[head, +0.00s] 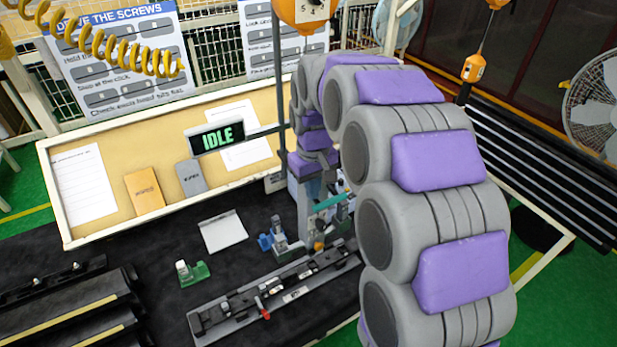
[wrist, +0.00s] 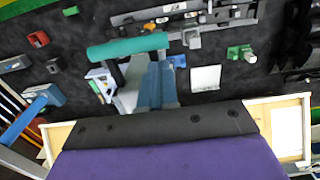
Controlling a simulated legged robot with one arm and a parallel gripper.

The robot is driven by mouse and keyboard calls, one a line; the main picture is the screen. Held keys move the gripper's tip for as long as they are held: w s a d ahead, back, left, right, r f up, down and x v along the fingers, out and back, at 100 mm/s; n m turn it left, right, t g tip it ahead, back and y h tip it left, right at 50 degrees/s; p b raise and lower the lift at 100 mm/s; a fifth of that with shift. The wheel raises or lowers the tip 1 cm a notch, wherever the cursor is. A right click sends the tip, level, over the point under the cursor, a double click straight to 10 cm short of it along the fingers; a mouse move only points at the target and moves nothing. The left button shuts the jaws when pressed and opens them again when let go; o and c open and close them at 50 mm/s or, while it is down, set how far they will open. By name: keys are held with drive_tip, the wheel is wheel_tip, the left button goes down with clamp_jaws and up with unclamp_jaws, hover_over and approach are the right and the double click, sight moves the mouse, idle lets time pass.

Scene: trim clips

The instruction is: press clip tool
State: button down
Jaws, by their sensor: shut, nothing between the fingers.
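A press-like clip tool with a teal bar handle (head: 327,204) stands on the black bench, partly hidden behind my arm in the head view. In the wrist view its teal handle (wrist: 127,46) is large and close, beside a blue-grey upright part (wrist: 158,85). My gripper (wrist: 155,112) shows as a dark edge with purple behind it along the bottom of the wrist view. It is shut and empty, apart in the picture from the teal handle. In the head view my arm hides most of it. Whether it touches the upright part cannot be told.
A long rail fixture (head: 285,297) with a red lever lies along the bench front. A small blue device (head: 275,240), a green clip-like piece (head: 192,272) and a white pad (head: 223,231) lie nearby. A display (head: 217,138) reads IDLE. Black stepped racks (head: 65,310) stand at left.

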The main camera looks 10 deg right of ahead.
wheel_tip(320, 180, down, 7)
drive_tip(key=b, duration=0.2)
drive_tip(key=shift+s+d, duration=0.25)
drive_tip(key=shift+s, duration=0.05)
drive_tip(key=shift+d+f, duration=0.15)
drive_tip(key=shift+f, duration=0.05)
drive_tip(key=r, duration=1.3)
drive_tip(key=shift+w+r, duration=0.25)
drive_tip(key=shift+w, duration=0.1)
drive_tip(key=shift+r, duration=0.6)
drive_tip(key=shift+s+f, duration=0.1)
drive_tip(key=shift+s, duration=0.05)
